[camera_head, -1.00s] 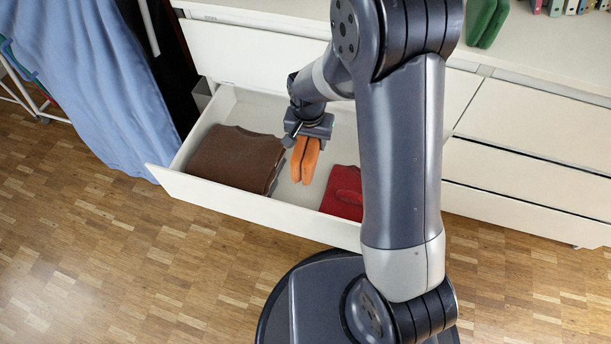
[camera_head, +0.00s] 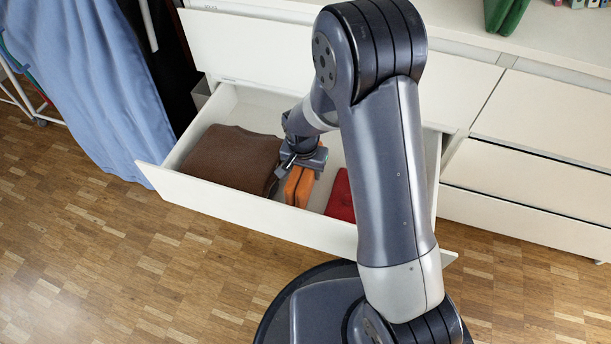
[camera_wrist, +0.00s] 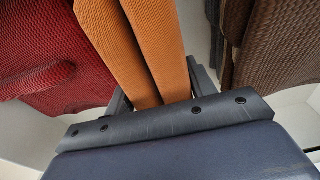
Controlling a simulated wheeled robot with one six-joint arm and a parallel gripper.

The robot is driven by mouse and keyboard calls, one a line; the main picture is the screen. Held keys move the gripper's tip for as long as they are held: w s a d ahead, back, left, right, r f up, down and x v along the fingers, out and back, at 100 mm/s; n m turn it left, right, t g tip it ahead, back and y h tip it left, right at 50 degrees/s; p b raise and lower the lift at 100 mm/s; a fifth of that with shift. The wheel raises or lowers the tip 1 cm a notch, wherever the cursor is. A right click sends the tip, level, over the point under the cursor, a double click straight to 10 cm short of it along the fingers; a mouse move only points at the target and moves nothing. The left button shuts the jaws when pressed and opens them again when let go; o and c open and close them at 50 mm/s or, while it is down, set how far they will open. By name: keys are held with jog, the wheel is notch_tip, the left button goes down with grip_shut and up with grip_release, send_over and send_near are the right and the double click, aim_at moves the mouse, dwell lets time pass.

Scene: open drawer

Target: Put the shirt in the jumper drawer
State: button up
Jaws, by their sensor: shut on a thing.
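An orange folded garment (camera_head: 298,186), seemingly the shirt, is in my gripper (camera_head: 297,172), which is shut on it. The garment hangs down inside the open white drawer (camera_head: 230,212), between two folded jumpers. It also fills the middle of the wrist view (camera_wrist: 150,45). A brown folded jumper (camera_head: 230,158) lies to its left in the head view. A red folded jumper (camera_head: 341,197) lies to its right, partly hidden behind my arm. I cannot tell whether the orange garment touches the drawer floor.
The closed drawers (camera_head: 540,160) of the white dresser stand to the right. A green item (camera_head: 505,14) lies on the dresser top. A blue cloth (camera_head: 90,90) hangs at the left, near the drawer's left end. Wooden floor (camera_head: 90,260) lies in front.

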jog(key=shift+f, duration=1.1)
jog(key=shift+b, duration=0.3)
jog(key=shift+f, duration=0.2)
jog(key=o, duration=1.1)
jog(key=shift+o, duration=0.2)
jog(key=r+p, duration=0.1)
jog(key=r, duration=0.3)
jog(key=s+r+p, duration=0.1)
jog(key=r+p, duration=0.1)
jog(key=r, duration=0.2)
jog(key=r+p, duration=0.1)
jog(key=r, duration=0.3)
jog(key=shift+s+a+r+p, duration=0.15)
jog(key=shift+a+r+p, duration=0.1)
jog(key=shift+p, duration=0.1)
jog(key=shift+f, duration=0.1)
